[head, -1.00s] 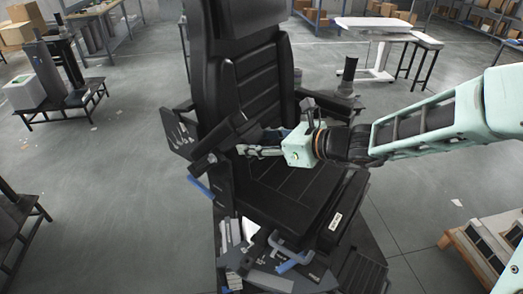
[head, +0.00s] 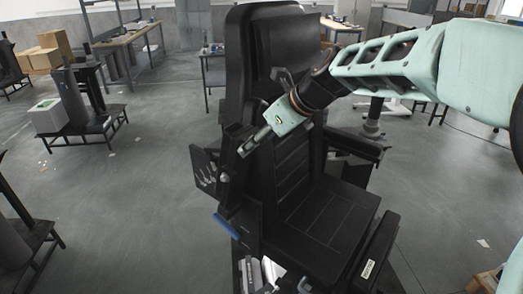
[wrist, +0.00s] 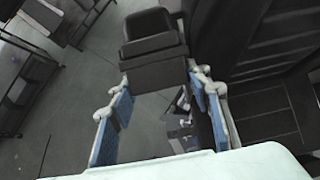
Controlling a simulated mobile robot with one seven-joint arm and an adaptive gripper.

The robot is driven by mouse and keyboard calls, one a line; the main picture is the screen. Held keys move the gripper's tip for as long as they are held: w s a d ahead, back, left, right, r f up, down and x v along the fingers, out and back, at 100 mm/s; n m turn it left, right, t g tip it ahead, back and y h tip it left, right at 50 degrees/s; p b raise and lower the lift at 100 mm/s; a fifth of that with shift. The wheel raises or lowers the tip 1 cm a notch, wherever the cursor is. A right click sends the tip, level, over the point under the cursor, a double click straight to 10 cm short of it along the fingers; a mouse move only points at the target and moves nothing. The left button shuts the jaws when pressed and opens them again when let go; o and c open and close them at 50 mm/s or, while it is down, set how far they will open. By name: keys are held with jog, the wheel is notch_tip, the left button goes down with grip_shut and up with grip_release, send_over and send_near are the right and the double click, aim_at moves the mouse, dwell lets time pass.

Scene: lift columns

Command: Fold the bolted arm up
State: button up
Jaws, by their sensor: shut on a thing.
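The black chair (head: 335,215) stands in the middle of the head view, with its tall backrest (head: 245,65) upright. Its bolted arm (head: 233,137) is a black padded bar on the left side, standing steeply up beside the backrest. My gripper (head: 246,148) is at this arm, reaching in from the upper right across the backrest. In the wrist view, the blue-padded fingers (wrist: 160,82) are shut on the black end of the arm (wrist: 155,72). The arm's lower joint and bolt are mostly hidden by dark parts.
The chair's other armrest (head: 355,145) lies level at the right. A slotted side plate (head: 207,172) and a blue handle (head: 227,226) stick out at the left. A low stand (head: 85,125) is farther left. Open grey floor lies between.

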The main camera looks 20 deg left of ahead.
aim_at(249, 132)
jog(key=shift+w+a+r+h, duration=0.2)
jog(key=shift+a+r, duration=0.15)
jog(key=shift+a, duration=0.3)
jog(key=shift+w+a+r+h, duration=0.2)
jog(key=shift+a+r, duration=0.15)
jog(key=shift+a, duration=0.25)
jog(key=o, duration=1.7)
jog(key=shift+d, duration=0.15)
jog(key=shift+o, duration=0.2)
jog(key=shift+f, duration=0.1)
jog(key=v, duration=1.2)
